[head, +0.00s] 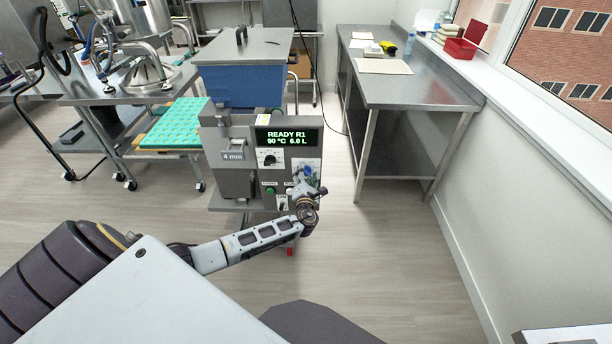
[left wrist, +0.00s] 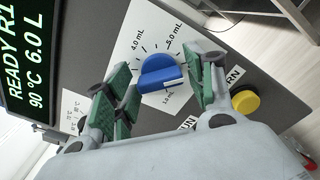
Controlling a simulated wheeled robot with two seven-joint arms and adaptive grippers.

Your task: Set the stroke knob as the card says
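The stroke knob (left wrist: 160,74) is blue with a white mark, on a white dial plate (left wrist: 172,38). Readable marks include 4.0 mL, 5.0 mL and 1.0 mL. The white mark faces the lower right of the picture. My left gripper (left wrist: 165,88) has its green-padded fingers apart, one on each side of the knob. I cannot tell whether either pad touches it. In the head view my left gripper (head: 308,186) is at the depositor's front, lower right, and partly hides the dial. I cannot make out a card with a setting. My right gripper is not in view.
The depositor's screen (head: 287,137) reads READY R1, 90 °C, 6.0 L. A yellow button (left wrist: 245,101) is close to the gripper's right finger. A black-pointer dial (head: 270,158) is left of the knob. A green mould tray (head: 178,124) stands left; a steel bench (head: 425,92) stands right.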

